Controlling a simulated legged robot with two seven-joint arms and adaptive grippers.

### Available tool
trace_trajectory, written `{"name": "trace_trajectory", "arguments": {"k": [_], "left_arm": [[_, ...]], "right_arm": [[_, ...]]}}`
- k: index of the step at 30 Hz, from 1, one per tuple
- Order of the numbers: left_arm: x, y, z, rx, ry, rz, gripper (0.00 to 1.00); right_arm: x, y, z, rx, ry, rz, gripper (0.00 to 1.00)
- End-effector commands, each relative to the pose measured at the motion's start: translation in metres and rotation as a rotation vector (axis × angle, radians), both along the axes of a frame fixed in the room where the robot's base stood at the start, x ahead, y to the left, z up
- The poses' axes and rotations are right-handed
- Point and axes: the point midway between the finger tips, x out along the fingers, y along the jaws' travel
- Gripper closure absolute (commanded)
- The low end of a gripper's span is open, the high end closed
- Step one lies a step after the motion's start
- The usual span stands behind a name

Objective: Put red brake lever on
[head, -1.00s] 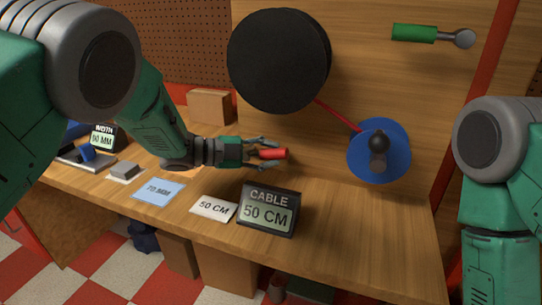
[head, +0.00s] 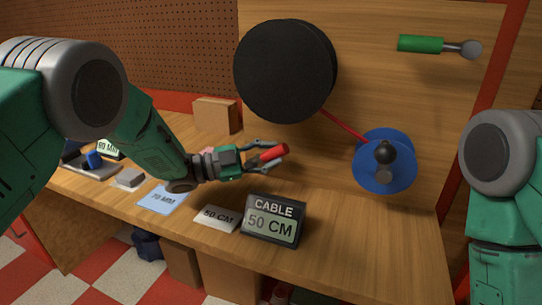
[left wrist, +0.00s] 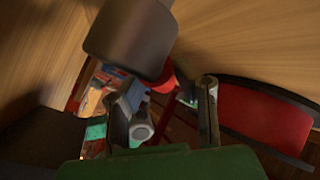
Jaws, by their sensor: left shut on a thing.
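The red brake lever (head: 272,154) shows as a short red handle, tilted with its right end up. My left gripper (head: 265,157) is shut on it and holds it above the bench, in front of the wooden board. Most of the lever's other end is hidden by the fingers. In the left wrist view the fingers (left wrist: 165,115) show with a grey rounded piece between them, too dark to name surely. A lever with a green handle (head: 421,44) and grey round end is on the board at upper right. My right arm shows at the right edge, its gripper out of view.
A large black drum (head: 284,70) and a blue disc (head: 370,172) with a black knob (head: 386,151) stand on the board, joined by a red strand (head: 342,125). A "CABLE 50 CM" sign (head: 273,220), cards and a wooden block (head: 216,115) sit on the bench.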

Motion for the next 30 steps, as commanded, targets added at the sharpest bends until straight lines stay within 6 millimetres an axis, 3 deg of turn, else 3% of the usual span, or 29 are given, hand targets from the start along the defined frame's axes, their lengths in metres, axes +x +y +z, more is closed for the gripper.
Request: {"name": "trace_trajectory", "arguments": {"k": [4,5,6,19,30], "left_arm": [[0.0,0.0,0.001,-0.001,0.0,0.0,1.0],[0.0,0.0,0.001,0.0,-0.001,-0.001,0.65],[0.0,0.0,0.001,-0.001,-0.001,0.0,0.56],[-0.002,0.009,-0.001,0.001,0.0,0.002,0.56],[-0.024,0.08,-0.008,0.001,0.001,0.004,0.56]], "right_arm": [[0.0,0.0,0.0,0.0,0.0,0.0,0.5],[0.0,0.0,0.0,0.0,0.0,0.0,0.5],[0.0,0.0,0.0,0.0,0.0,0.0,0.5],[-0.002,0.0,0.001,0.0,-0.003,0.0,0.5],[-0.002,0.0,0.001,0.0,-0.003,0.0,0.5]]}}
